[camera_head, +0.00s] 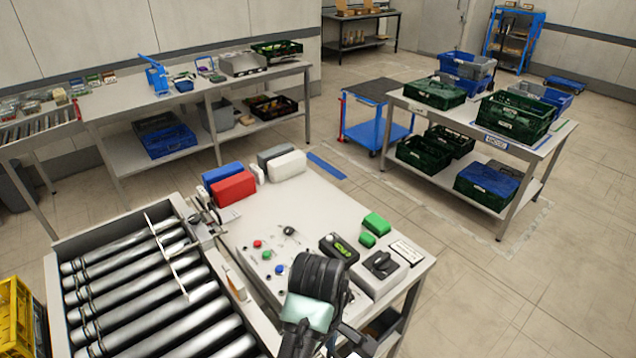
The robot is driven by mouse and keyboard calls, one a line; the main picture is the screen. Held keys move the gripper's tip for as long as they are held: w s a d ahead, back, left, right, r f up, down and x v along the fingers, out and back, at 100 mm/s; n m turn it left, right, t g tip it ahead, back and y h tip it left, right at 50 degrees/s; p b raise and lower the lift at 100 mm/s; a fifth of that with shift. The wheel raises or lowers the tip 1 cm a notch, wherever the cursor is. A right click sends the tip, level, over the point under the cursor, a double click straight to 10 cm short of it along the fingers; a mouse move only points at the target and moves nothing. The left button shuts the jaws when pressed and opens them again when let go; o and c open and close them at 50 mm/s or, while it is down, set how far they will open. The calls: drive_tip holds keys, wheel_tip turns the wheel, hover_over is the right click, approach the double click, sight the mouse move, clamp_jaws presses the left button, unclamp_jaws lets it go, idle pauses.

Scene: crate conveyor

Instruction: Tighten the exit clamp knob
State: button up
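A grey-white work table (325,205) stands beside the roller conveyor (160,290). A small black knob (289,231) stands on its top, near red, green and blue buttons. A metal clamp-like fitting (203,221) sits at the conveyor's end by the table edge; its details are too small to make out. A larger black rotary handle (381,264) sits on a grey box at the table's right front. I cannot tell which of these is the exit clamp knob. My black arm reaches up from the bottom over the table's front edge and hides part of it. I see no gripper fingers.
Red (233,188) and white (287,165) blocks stand at the table's back left, green blocks (376,223) at its right. A yellow crate (14,318) is at lower left. A crate-laden bench (556,142) stands behind; floor (500,285) at right is clear.

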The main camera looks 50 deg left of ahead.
wheel_tip(320, 180, down, 13)
drive_tip(key=shift+r+b, duration=0.1)
drive_tip(key=shift+b, duration=0.35)
clamp_jaws()
idle(0.4)
